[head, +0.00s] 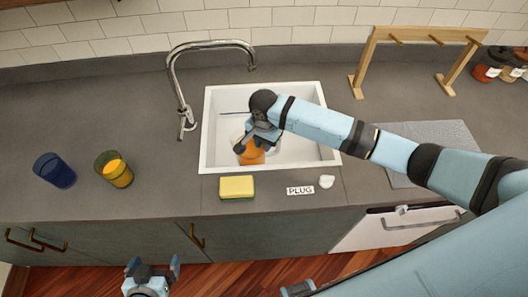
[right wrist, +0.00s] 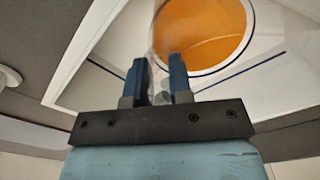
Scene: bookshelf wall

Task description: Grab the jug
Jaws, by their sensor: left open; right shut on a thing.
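The jug (head: 252,155) is in the white sink, with orange contents showing under my right gripper (head: 251,140). The gripper and forearm hide part of it. In the right wrist view, the round orange contents and dark rim of the jug (right wrist: 205,32) lie just beyond the fingers. My right gripper (right wrist: 158,68) is shut on the jug, at a clear part of it; whether this is the handle or the wall I cannot tell. My left gripper (head: 154,266) is open and empty, low in front of the cabinets.
A sink (head: 207,135) with a curved tap (head: 176,78) is set in the grey counter. A blue glass (head: 54,171) and an orange-filled glass (head: 116,171) stand left. A wooden rack (head: 415,35) stands back right.

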